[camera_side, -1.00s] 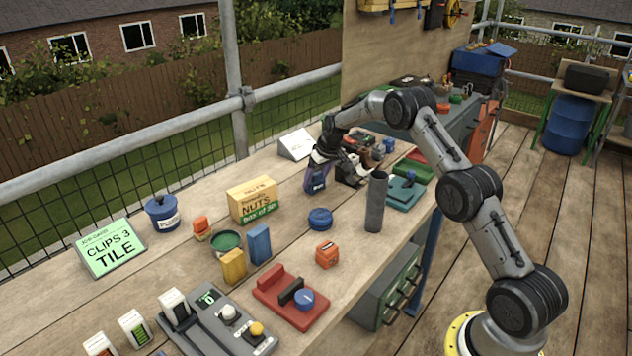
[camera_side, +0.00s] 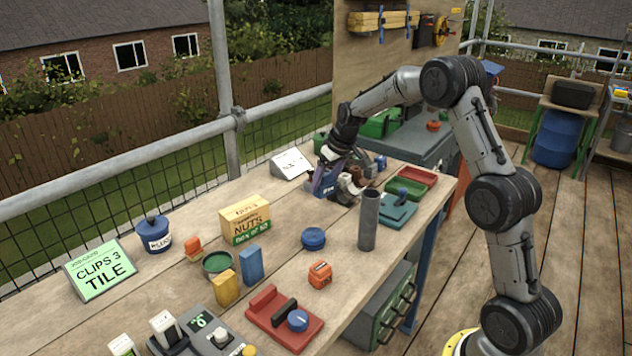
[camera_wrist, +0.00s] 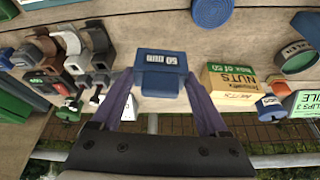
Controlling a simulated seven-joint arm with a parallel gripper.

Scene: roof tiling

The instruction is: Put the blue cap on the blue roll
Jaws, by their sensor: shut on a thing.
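My gripper (camera_wrist: 160,92) is shut on a blue block (camera_wrist: 162,66) with a white "50 mm" label, a finger on each side. I take this block as the blue cap, though its shape is boxy. In the side view, my gripper (camera_side: 326,180) is at the back of the bench, and the block is partly hidden there by the fingers. A round, ribbed blue coil (camera_side: 313,239), which looks like the blue roll, lies flat on the bench, nearer the camera and apart from my gripper. Part of it shows at the top of the wrist view (camera_wrist: 210,12).
A cardboard nuts box (camera_side: 246,221) stands left of the coil. A grey upright tube (camera_side: 368,222) stands to its right. An orange block (camera_side: 320,274) and a red tool (camera_side: 268,312) lie nearer. Dark and brown clutter (camera_side: 350,183) sits beside my gripper.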

